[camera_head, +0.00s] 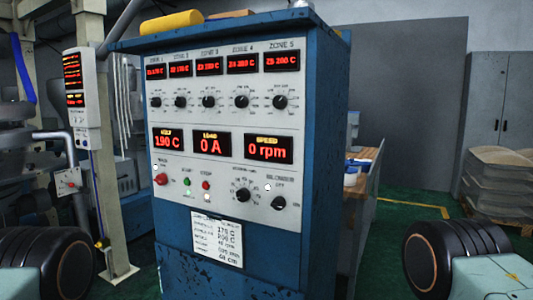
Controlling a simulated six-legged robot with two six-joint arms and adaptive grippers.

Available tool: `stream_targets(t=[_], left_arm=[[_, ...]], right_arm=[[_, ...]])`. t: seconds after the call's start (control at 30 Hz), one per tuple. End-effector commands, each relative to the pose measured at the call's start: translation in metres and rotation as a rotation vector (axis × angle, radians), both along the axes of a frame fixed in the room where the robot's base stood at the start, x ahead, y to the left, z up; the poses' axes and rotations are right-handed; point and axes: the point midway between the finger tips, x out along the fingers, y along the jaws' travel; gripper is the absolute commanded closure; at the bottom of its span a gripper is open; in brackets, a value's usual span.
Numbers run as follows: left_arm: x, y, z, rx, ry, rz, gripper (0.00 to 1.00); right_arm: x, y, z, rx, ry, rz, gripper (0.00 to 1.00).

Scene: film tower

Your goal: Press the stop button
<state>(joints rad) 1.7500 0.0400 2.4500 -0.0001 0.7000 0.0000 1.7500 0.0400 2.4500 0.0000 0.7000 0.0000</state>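A blue control cabinet (325,120) with a light grey front panel stands in the middle of the head view. Low on the panel, a small red button (206,185) sits under the label that reads STOP. A small green button (187,181) is just left of it under a START label. A larger red knob-like button (161,179) is further left. The displays read 190 C, 0 A and 0 rpm. Neither of my grippers is in view; only black ribbed parts, apparently mine, show at the lower left and right edges.
Black dials (242,195) sit right of the buttons. A paper sheet (216,238) hangs below the panel. A yellow roll (172,21) lies on the cabinet top. A white control box (84,90) on a post stands left. Green floor (385,230) is open to the right.

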Motion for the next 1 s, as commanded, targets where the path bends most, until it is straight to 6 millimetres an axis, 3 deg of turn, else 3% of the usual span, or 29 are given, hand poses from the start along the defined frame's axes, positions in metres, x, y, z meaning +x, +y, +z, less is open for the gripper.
stream_targets(t=[0.17, 0.9, 1.0], left_arm=[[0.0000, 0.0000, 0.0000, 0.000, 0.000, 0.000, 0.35], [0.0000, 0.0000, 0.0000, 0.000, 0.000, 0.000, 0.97], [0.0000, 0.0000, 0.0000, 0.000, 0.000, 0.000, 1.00]], right_arm=[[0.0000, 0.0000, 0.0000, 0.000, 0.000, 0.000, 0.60], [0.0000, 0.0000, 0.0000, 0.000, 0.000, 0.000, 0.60], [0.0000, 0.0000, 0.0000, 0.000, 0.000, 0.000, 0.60]])
